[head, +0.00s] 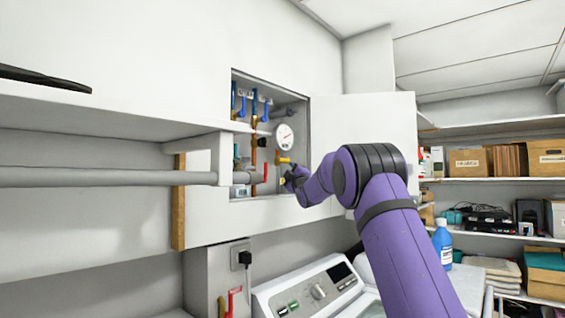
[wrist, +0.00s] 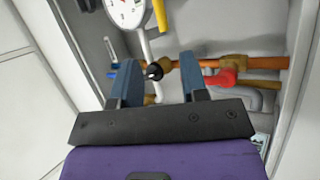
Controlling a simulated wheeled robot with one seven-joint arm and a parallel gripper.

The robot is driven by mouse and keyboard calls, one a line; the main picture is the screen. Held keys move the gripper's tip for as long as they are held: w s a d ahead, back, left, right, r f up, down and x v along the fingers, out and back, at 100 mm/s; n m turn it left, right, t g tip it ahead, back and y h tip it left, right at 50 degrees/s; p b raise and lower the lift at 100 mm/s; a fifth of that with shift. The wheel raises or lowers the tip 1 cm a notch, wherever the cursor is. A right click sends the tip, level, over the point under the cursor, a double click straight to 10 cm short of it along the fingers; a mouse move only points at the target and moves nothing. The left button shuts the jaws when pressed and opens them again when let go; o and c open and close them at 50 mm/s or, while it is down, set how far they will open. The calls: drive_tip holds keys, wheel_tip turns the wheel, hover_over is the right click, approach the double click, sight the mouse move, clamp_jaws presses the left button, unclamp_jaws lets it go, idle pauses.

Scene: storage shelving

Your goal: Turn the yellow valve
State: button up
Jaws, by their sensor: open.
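A yellow valve handle (head: 284,160) shows just below the round gauge in the open wall cabinet. In the wrist view the yellow handle (wrist: 160,14) is at the top edge, right of the gauge and partly cut off. My gripper (head: 287,182) is at the cabinet opening, below the yellow handle in the head view. In the wrist view my gripper (wrist: 158,76) has its two blue fingers apart. The yellow handle is outside the fingers.
The white gauge (wrist: 125,10) is beside the yellow handle. A red handle (wrist: 222,78) sits right of the fingers. Blue valves (head: 254,103) hang at the cabinet's upper left. The open cabinet door (head: 365,110) is behind my arm, and the cabinet walls bound the space.

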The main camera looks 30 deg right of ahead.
sight(283, 160)
drive_tip(key=shift+n+t, duration=0.4)
drive_tip(key=shift+n, duration=0.3)
drive_tip(key=shift+w+d+f+x, duration=0.1)
drive_tip(key=shift+d+f+x, duration=0.1)
drive_tip(key=shift+x, duration=1.75)
drive_tip(key=shift+w+d+f+x, duration=0.1)
drive_tip(key=shift+f+x, duration=0.1)
drive_tip(key=shift+x, duration=1.75)
drive_tip(key=shift+w+d+f+x, duration=0.1)
drive_tip(key=shift+f+x, duration=0.05)
drive_tip(key=shift+x, duration=1.8)
clamp_jaws()
